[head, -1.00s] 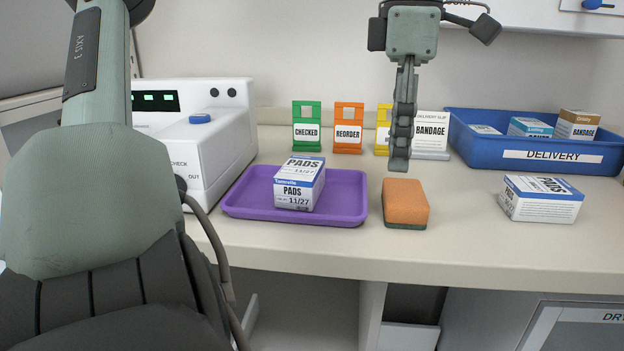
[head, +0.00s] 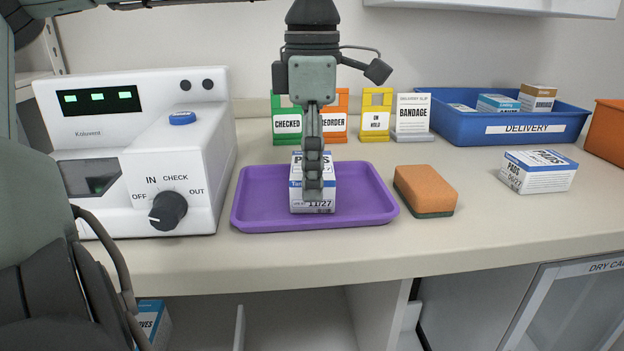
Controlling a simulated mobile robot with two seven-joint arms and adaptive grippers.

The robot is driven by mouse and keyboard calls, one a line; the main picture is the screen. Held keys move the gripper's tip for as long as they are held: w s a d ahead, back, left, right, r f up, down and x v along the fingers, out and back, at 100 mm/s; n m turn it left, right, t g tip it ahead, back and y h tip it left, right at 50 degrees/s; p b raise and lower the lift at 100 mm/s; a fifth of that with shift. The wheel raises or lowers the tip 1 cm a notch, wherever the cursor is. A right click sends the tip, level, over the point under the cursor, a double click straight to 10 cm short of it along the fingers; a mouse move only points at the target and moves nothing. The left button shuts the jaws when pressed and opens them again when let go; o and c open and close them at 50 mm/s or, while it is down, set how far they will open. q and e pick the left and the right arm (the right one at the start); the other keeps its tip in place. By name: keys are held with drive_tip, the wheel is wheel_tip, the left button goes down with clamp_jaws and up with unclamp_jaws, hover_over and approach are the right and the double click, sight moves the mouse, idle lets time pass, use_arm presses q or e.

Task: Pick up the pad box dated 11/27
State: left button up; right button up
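The pad box (head: 326,172) is white and blue and stands on the purple tray (head: 262,218) in the head view. The date 11/27 shows low on its front. My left gripper (head: 313,196) points down in front of the box and hides the middle of its front face. I see its fingers edge-on, one behind the other, so I cannot tell their opening or whether they touch the box. My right gripper is not in view. A second pad box (head: 538,172) lies on the counter at the right; its date is too small to read surely.
An orange sponge (head: 425,188) lies just right of the tray. A white device with a knob (head: 168,210) stands close on the left. Coloured card stands (head: 376,115) and a blue delivery bin (head: 470,128) line the back. The counter's front strip is clear.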

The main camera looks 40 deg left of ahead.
use_arm(q)
drive_tip(key=shift+f, duration=0.2)
drive_tip(key=c, duration=1.1)
drive_tip(key=shift+r, duration=0.1)
drive_tip(key=shift+c, duration=0.2)
